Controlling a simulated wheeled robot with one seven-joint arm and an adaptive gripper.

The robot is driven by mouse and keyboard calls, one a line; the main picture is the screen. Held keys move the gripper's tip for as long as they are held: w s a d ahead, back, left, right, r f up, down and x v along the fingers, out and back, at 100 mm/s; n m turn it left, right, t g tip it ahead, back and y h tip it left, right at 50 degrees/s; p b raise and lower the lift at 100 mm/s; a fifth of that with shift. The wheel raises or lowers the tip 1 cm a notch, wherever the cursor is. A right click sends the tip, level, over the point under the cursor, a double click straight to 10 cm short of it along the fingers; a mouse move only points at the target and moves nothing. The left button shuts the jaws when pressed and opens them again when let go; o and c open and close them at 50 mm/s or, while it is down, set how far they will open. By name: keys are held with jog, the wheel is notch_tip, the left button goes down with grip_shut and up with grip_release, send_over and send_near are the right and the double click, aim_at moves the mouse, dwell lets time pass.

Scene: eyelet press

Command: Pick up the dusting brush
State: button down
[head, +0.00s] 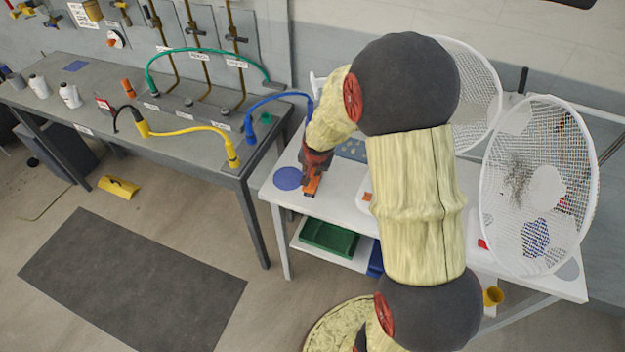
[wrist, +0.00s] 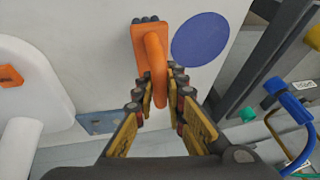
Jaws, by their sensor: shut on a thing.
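The dusting brush is orange, with a block-shaped head and a curved handle; dark bristles show at its far end in the wrist view (wrist: 148,38). In the head view the brush (head: 312,184) is at the left end of the white table (head: 283,205). My gripper (wrist: 160,92) is shut on the brush's handle, with its yellow-padded fingers on either side of it. In the head view my gripper (head: 316,162) points down at the table, partly behind my arm. I cannot tell whether the brush touches the tabletop.
A flat blue disc (wrist: 200,39) lies beside the brush; it also shows in the head view (head: 288,179). Two white mesh fan guards (head: 538,180) stand on the right. A green bin (head: 328,238) sits on the lower shelf. A grey bench (head: 190,140) with hoses stands left.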

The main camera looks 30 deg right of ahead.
dwell(0.5)
jog(key=shift+r, duration=0.5)
notch_tip(320, 180, up, 2)
jog(key=shift+r+p, duration=0.2)
jog(key=shift+p, duration=0.4)
jog(key=s+r+p, duration=0.2)
jog(key=s+r, duration=0.7)
jog(key=s, duration=0.5)
jog(key=shift+a+r+p, duration=0.3)
jog(key=shift+a, duration=0.05)
jog(key=c, duration=2.3)
grip_release()
jog(key=shift+c, duration=0.2)
grip_shut()
